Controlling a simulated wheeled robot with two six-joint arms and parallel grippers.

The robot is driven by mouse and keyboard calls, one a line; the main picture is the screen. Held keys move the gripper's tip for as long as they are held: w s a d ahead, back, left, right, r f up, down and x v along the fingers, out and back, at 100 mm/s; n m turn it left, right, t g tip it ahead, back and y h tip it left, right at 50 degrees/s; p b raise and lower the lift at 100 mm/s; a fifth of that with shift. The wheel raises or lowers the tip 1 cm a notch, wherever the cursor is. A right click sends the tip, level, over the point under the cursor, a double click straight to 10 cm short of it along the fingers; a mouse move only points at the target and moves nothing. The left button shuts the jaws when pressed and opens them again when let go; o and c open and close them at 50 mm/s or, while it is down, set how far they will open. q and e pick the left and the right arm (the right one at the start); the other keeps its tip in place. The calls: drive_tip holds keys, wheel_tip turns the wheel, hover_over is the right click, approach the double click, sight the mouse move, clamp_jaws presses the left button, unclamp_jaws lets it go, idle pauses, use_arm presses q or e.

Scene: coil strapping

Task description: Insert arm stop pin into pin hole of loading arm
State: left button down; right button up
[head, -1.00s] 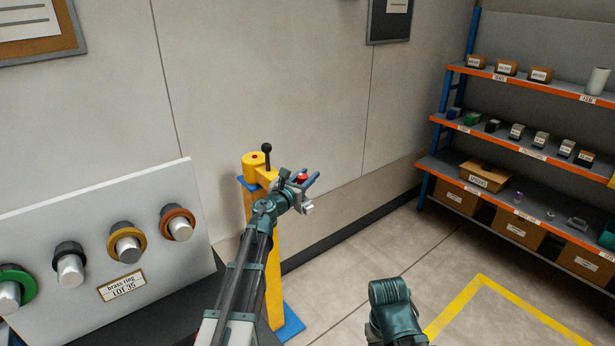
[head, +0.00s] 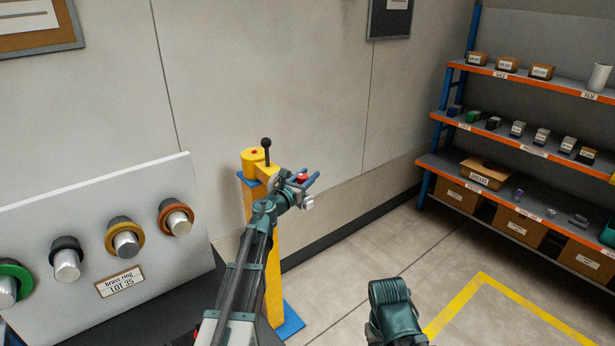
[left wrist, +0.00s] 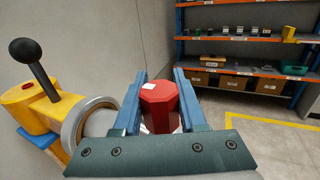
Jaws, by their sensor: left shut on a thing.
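My left gripper (head: 308,180) is shut on the red-headed pin (head: 302,177). In the left wrist view the red faceted head (left wrist: 160,97) with a white patch sits between its two blue fingers (left wrist: 160,82). The pin's lower part is hidden by the gripper body. The yellow loading arm (head: 265,173) sits on top of a yellow post, with a black ball-topped lever (head: 267,156). In the left wrist view the arm (left wrist: 45,108) ends in a grey ring (left wrist: 88,118) beside the left finger. I cannot see the pin hole.
A pale panel (head: 60,205) with several ringed pegs and a "brass ring LOT 35" label stands at the left. Shelves (head: 525,150) with boxes and small parts stand at the right. The wall is close behind the post. Floor (head: 365,265) between post and shelves is clear.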

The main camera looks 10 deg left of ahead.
use_arm(q)
drive_tip(key=shift+f+b, duration=1.3)
drive_tip(key=shift+f, duration=0.1)
drive_tip(key=shift+c, duration=1.9)
unclamp_jaws()
drive_tip(key=shift+r, duration=0.1)
drive_tip(key=v, duration=1.3)
drive_tip(key=shift+s, duration=0.4)
